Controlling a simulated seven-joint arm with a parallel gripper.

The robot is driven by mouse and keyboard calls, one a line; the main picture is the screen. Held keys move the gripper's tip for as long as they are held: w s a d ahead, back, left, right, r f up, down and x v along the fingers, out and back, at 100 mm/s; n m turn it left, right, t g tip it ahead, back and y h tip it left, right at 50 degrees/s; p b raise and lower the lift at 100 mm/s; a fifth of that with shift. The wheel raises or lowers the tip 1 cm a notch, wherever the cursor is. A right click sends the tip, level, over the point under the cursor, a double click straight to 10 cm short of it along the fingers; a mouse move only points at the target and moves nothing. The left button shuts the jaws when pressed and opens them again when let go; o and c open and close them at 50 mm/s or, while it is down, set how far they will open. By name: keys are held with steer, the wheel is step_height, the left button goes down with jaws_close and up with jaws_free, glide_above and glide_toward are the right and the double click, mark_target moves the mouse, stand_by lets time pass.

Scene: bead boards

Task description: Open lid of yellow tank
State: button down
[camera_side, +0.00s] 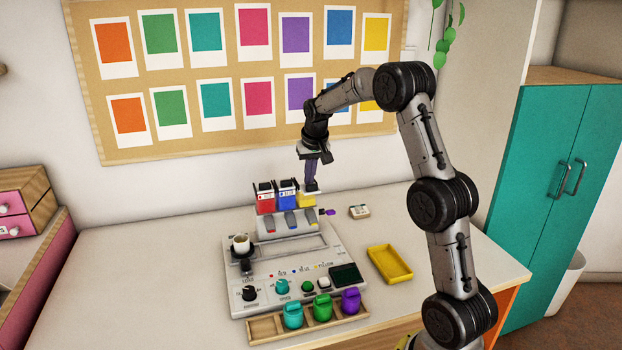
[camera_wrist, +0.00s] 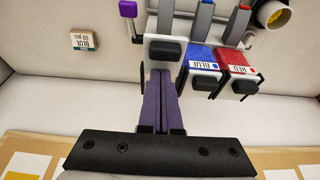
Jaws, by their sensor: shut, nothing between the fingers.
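The yellow tank (camera_side: 308,201) stands at the right end of a row of three tanks at the back of the machine. In the wrist view, a pale grey-white top with a black knob (camera_wrist: 165,51) lies at the fingertips, in that tank's place in the row. My gripper (camera_side: 312,184) is above the yellow tank, pointing down, with its purple fingers together. In the wrist view the shut fingers (camera_wrist: 162,75) reach the near edge of that top. They hold nothing. I cannot tell if they touch it or whether the lid is raised.
The blue tank (camera_side: 287,197) stands close to the left, then the red tank (camera_side: 265,202). A small card (camera_side: 358,211) and a yellow tray (camera_side: 390,264) lie to the right. A wooden rack (camera_side: 262,327) holds coloured containers in front.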

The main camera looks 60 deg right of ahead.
steer(key=w+d, duration=0.2)
step_height(320, 180, up, 8)
steer(key=m+g, duration=0.1)
steer(key=m, duration=0.7)
glide_above(316, 193)
steer(key=d, duration=0.2)
steer(key=s+a+m+h, duration=0.2)
steer(key=a+m, duration=0.2)
steer(key=a, duration=0.3)
steer(key=s+a+m+h, duration=0.2)
steer(key=a+m+h, duration=0.1)
steer(key=a+m, duration=0.3)
steer(key=shift+n+g, duration=0.4)
steer(key=shift+n, duration=0.2)
steer(key=shift+w+d+f, duration=0.65)
steer(key=shift+d+f, duration=0.65)
steer(key=shift+d, duration=0.05)
steer(key=shift+w+d+f, duration=0.6)
steer(key=shift+d+f, duration=0.75)
steer(key=shift+w+d+f, duration=0.65)
steer(key=shift+d+f, duration=0.65)
steer(key=shift+d, duration=0.05)
